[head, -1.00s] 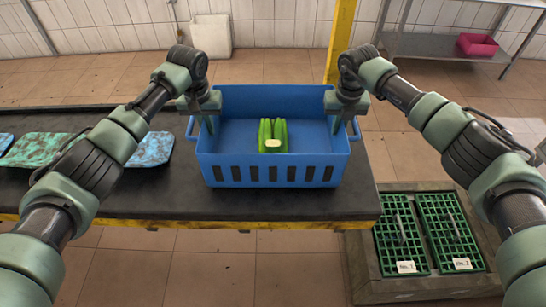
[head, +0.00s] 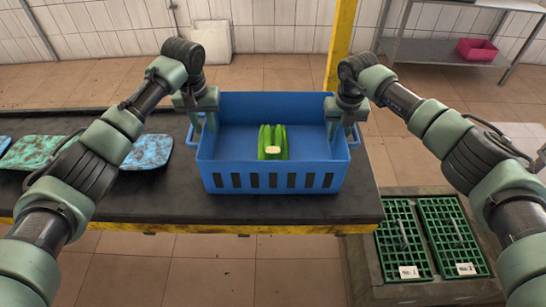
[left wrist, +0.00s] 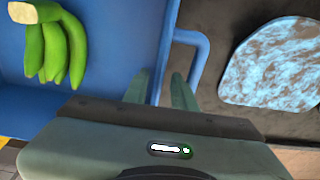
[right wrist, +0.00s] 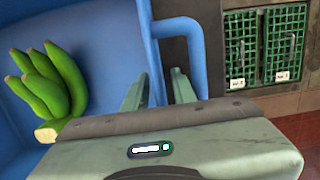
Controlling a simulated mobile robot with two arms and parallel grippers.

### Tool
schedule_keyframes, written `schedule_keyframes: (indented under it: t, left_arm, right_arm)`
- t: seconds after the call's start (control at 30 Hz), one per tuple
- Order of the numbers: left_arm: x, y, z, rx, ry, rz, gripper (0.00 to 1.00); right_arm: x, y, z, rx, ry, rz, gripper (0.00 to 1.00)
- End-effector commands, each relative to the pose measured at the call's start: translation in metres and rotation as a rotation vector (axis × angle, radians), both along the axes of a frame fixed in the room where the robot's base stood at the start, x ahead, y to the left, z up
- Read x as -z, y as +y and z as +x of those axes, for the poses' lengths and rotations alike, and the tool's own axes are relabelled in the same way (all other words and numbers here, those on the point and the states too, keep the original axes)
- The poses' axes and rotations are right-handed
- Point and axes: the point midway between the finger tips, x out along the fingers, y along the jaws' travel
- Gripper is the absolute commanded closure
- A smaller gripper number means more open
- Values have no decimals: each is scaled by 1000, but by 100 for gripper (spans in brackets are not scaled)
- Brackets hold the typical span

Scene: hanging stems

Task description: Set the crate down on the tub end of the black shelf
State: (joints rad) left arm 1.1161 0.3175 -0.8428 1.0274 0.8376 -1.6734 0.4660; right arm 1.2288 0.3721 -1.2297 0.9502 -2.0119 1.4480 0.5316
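The blue crate (head: 274,160) stands upright on the right part of the black shelf (head: 120,200), apparently resting on it. A bunch of green bananas (head: 272,140) lies inside it. My left gripper (head: 204,122) is at the crate's left side. In the left wrist view its fingers (left wrist: 162,90) are apart, one on each side of the crate wall, with gaps. My right gripper (head: 341,130) is at the crate's right side. In the right wrist view its fingers (right wrist: 157,90) are also apart around the wall. The crate's underside is hidden.
Mottled green and blue slabs (head: 148,152) lie on the shelf left of the crate. Green floor grates (head: 430,240) lie right of the shelf. A yellow post (head: 341,45) stands behind. A pink tub (head: 478,49) sits on a metal table at back right.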

Motion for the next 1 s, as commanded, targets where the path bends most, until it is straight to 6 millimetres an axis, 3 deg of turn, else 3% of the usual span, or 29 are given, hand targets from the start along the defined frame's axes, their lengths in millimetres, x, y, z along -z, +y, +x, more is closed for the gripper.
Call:
schedule_keyframes:
  t: [0.1,0.3,0.57,0.67,1.0]
  left_arm:
    - [-28,0,-2,0,-4,-1,74]
    - [-64,0,-7,-1,-3,1,74]
    - [-83,0,-10,-1,-1,1,74]
    - [-83,0,-10,-1,0,1,74]
    - [-82,0,-10,-1,0,1,74]
  right_arm:
    - [0,0,0,0,0,0,74]
    - [0,0,0,-1,0,0,74]
    - [-5,0,0,-1,-1,1,74]
    - [-17,0,-1,-1,-3,2,74]
    - [-87,0,-9,-1,-4,1,74]
